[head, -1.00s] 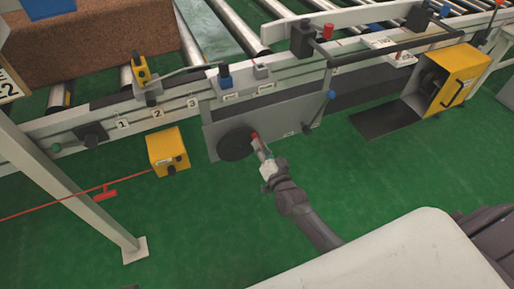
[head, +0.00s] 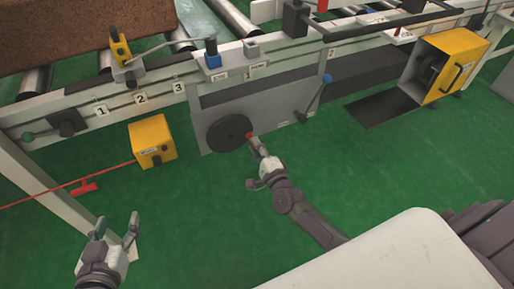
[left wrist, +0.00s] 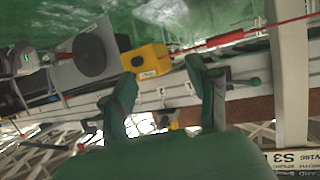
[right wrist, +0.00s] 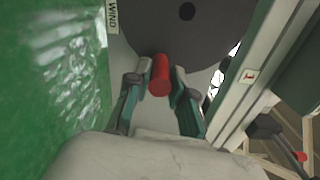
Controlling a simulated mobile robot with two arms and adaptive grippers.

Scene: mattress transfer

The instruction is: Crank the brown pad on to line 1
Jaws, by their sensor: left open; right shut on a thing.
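The brown pad (head: 75,32) lies on the rollers at the upper left of the head view, partly cut off. Number plate 1 (head: 101,110) is on the rail below it, with plates 2 (head: 141,98) and 3 (head: 178,87) to its right. The black crank wheel (head: 228,133) is on a grey panel, its red handle (right wrist: 160,75) at the wheel's right side in the head view. My right gripper (head: 254,143) is shut on the red handle, which shows between its fingers in the right wrist view. My left gripper (head: 117,222) is open and empty above the green floor.
A yellow box (head: 152,141) with a red cord stands left of the wheel. A larger yellow housing (head: 446,65) is at right. A white post (head: 55,190) stands at left.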

